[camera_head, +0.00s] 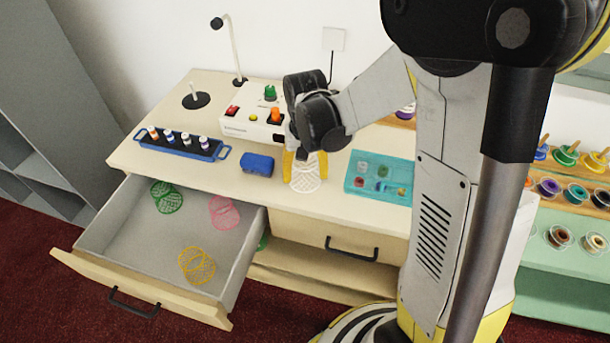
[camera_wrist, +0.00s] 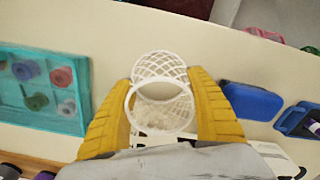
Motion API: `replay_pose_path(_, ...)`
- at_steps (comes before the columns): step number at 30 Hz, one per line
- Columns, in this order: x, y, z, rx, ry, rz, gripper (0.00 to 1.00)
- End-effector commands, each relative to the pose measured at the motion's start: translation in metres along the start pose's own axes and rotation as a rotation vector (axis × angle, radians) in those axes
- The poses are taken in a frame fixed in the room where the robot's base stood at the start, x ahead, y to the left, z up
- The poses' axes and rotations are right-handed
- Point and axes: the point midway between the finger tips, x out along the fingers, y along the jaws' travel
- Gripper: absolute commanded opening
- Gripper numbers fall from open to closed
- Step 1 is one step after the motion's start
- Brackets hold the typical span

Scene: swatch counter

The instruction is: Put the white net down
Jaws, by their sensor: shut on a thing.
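The white net (camera_head: 306,175) is a small mesh basket with a round rim, near the counter's front edge in the head view. In the wrist view the white net (camera_wrist: 160,95) is between the two yellow fingers. My gripper (camera_head: 302,157) is shut on it, with a yellow finger on each side. In the wrist view my gripper (camera_wrist: 162,105) points toward the counter. Whether the net touches the counter top (camera_head: 240,192) I cannot tell.
A blue block (camera_head: 257,164) lies left of the net, a teal tray (camera_head: 362,184) right. An open drawer (camera_head: 140,232) below left holds green (camera_head: 167,197), pink (camera_head: 224,212) and yellow (camera_head: 197,266) nets. A control box (camera_head: 247,125) and blue vial rack (camera_head: 180,145) stand behind.

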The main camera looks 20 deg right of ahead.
Motion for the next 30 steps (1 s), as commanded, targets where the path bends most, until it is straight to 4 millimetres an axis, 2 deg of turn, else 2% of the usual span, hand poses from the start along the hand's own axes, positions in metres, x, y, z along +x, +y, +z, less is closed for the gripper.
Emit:
replay_pose_path(7, 0.004, 0.000, 0.000, 0.000, 0.000, 0.000, 0.54)
replay_pose_path(8, 0.003, 0.000, 0.000, 0.000, 0.000, 0.000, 0.75)
replay_pose_path(9, 0.002, 0.000, 0.000, 0.000, 0.000, 0.000, 0.87)
replay_pose_path(20, -0.002, 0.000, 0.000, 0.000, 0.000, 0.000, 0.87)
replay_pose_path(23, -0.014, 0.000, 0.000, 0.000, 0.000, 0.000, 0.87)
replay_pose_path(30, -0.069, 0.000, 0.000, 0.000, 0.000, 0.000, 0.87)
